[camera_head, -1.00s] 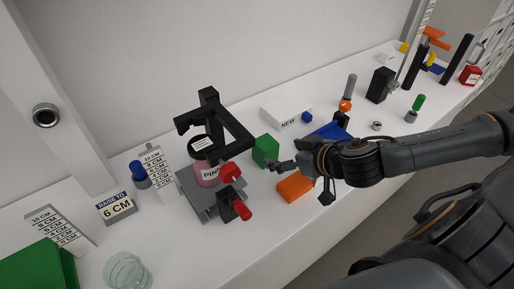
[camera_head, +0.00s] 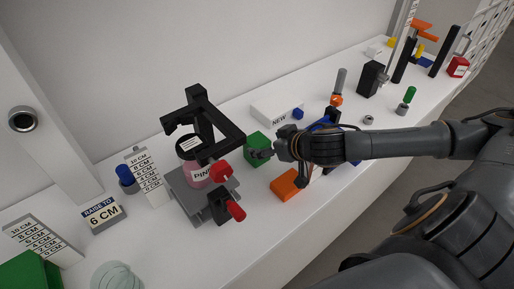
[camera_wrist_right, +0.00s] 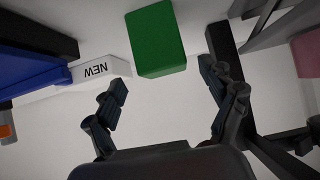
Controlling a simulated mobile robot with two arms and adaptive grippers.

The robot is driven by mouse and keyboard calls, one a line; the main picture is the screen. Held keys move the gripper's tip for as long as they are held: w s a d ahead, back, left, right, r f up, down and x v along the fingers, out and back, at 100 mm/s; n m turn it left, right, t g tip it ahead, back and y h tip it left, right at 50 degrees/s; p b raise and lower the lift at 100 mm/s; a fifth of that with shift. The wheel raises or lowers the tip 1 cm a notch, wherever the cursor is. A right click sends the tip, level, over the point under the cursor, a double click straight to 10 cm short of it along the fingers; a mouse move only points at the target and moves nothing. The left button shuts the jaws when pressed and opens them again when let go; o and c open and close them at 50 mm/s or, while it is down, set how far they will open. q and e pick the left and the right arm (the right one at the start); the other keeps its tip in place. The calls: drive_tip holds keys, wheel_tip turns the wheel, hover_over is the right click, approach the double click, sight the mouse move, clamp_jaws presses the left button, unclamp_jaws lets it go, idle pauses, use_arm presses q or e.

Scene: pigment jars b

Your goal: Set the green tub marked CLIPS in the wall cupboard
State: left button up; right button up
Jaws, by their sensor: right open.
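A small green block-shaped thing (camera_head: 257,143) stands on the white bench, just beyond my right gripper (camera_head: 266,154). No CLIPS marking can be read on it. In the right wrist view the same green thing (camera_wrist_right: 156,40) lies ahead of the open, empty jaws (camera_wrist_right: 162,88), with a gap between. A larger green thing (camera_head: 28,272) is cut off at the lower left of the head view; no marking shows on it. The wall cupboard cannot be made out. My left gripper is not in view.
A grey lifting stand (camera_head: 212,192) bears a pink jar (camera_head: 194,171) left of my right gripper, with a black frame (camera_head: 205,125) above. An orange block (camera_head: 287,185) is close in front. A white box marked NEW (camera_head: 272,113) stands behind; blue things are at right.

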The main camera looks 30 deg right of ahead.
sight(257, 145)
drive_tip(key=shift+w+a+f, duration=0.1)
drive_tip(key=shift+w+f, duration=0.15)
drive_tip(key=shift+w, duration=0.1)
drive_tip(key=p+x, duration=0.1)
drive_tip(key=x, duration=0.3)
drive_tip(key=shift+a+f+p, duration=0.1)
drive_tip(key=shift+a+p, duration=0.05)
drive_tip(key=shift+p, duration=0.2)
drive_tip(key=shift+w+f, duration=0.2)
drive_tip(key=shift+f, duration=0.1)
drive_tip(key=c, duration=1.3)
drive_tip(key=shift+r, duration=0.15)
drive_tip(key=shift+c, duration=0.6)
